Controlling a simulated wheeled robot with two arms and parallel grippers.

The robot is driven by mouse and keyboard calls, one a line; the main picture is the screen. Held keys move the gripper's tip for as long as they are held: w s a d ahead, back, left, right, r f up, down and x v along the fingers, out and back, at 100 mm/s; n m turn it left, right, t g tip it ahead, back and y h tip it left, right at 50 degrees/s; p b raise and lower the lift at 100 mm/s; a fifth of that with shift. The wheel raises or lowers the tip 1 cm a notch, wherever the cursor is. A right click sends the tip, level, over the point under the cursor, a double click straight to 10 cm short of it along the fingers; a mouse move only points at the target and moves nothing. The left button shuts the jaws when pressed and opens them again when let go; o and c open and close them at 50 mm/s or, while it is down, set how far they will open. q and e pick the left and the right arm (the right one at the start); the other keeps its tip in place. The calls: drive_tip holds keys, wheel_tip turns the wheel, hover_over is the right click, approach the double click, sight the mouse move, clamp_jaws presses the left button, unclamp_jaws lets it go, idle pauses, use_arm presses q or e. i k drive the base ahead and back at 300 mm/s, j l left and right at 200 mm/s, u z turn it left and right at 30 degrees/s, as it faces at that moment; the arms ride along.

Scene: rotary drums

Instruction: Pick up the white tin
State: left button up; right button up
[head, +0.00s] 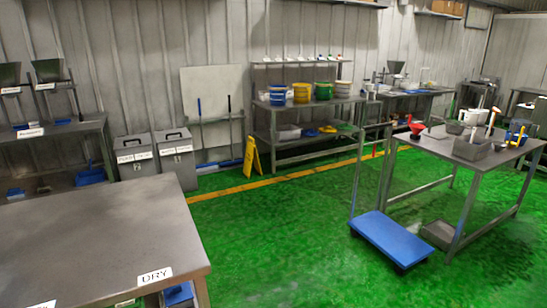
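I cannot make out a thing that is clearly the white tin. A pale whitish tub (343,92) stands at the right end of a row of coloured buckets on the back metal shelf; it is too small to tell whether it is a tin. Neither of my grippers shows in the head view.
A bare metal table (90,240) with a DRY label fills the front left. A blue platform trolley (390,238) stands on the green floor beside a metal table (472,165) with tools and a grey bin. A yellow floor sign (252,157) stands by the wall. The middle floor is clear.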

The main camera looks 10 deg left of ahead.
sight(33, 124)
drive_tip(key=i+l+z, duration=0.15)
drive_tip(key=i+z, duration=0.2)
drive_tip(key=i, duration=0.4)
drive_tip(key=i+z, duration=0.3)
drive_tip(key=i, duration=0.4)
drive_tip(key=i+u, duration=0.35)
drive_tip(key=i, duration=0.15)
drive_tip(key=i+l+u, duration=0.15)
drive_tip(key=i+u, duration=0.15)
drive_tip(key=i, duration=0.15)
drive_tip(key=i+j+u, duration=0.1)
drive_tip(key=i+u, duration=1.05)
drive_tip(key=i, duration=1.8)
drive_tip(key=i+u, duration=0.25)
drive_tip(key=i, duration=0.45)
drive_tip(key=i+l+u, duration=0.25)
drive_tip(key=i, duration=0.45)
drive_tip(key=i+j+u, duration=0.1)
drive_tip(key=i+u, duration=0.15)
drive_tip(key=u, duration=0.15)
drive_tip(key=i+u, duration=0.5)
drive_tip(key=u, duration=0.25)
drive_tip(key=i+j+u, duration=0.1)
drive_tip(key=i, duration=0.4)
drive_tip(key=i+j, duration=0.2)
drive_tip(key=i, duration=0.25)
drive_tip(key=i+j+z, duration=0.25)
drive_tip(key=i+j, duration=0.15)
drive_tip(key=i, duration=0.1)
